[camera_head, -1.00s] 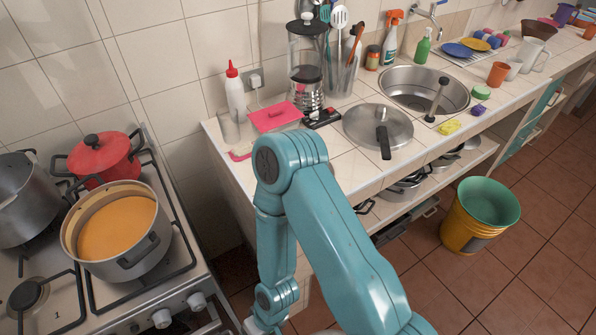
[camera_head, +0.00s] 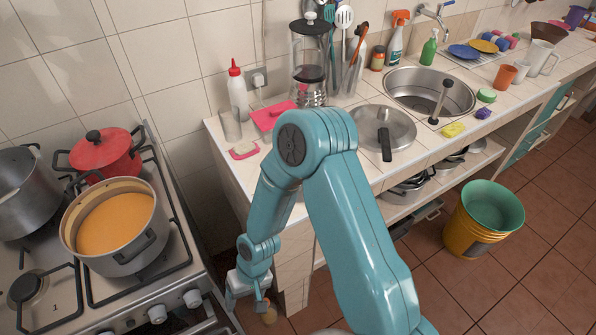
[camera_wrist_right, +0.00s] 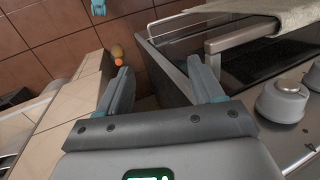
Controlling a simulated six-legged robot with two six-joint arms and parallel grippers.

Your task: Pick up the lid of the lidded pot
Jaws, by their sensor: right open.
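A red pot (camera_head: 105,160) with a red lid (camera_head: 94,146) and a black knob stands upright on the stove's back burner in the head view. The lid sits on the pot. My right gripper (camera_head: 246,303) hangs low at the gap between stove and counter, to the right of the red pot and well below it. In the right wrist view the right gripper (camera_wrist_right: 161,78) is open, with nothing between its fingers. The red pot is not in the wrist view. My left gripper is not in view.
An open pot of orange soup (camera_head: 117,222) stands in front of the red pot, and a steel pot (camera_head: 25,195) stands left. The wrist view shows the oven handle (camera_wrist_right: 240,38) and stove knobs (camera_wrist_right: 283,100) close by on the right.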

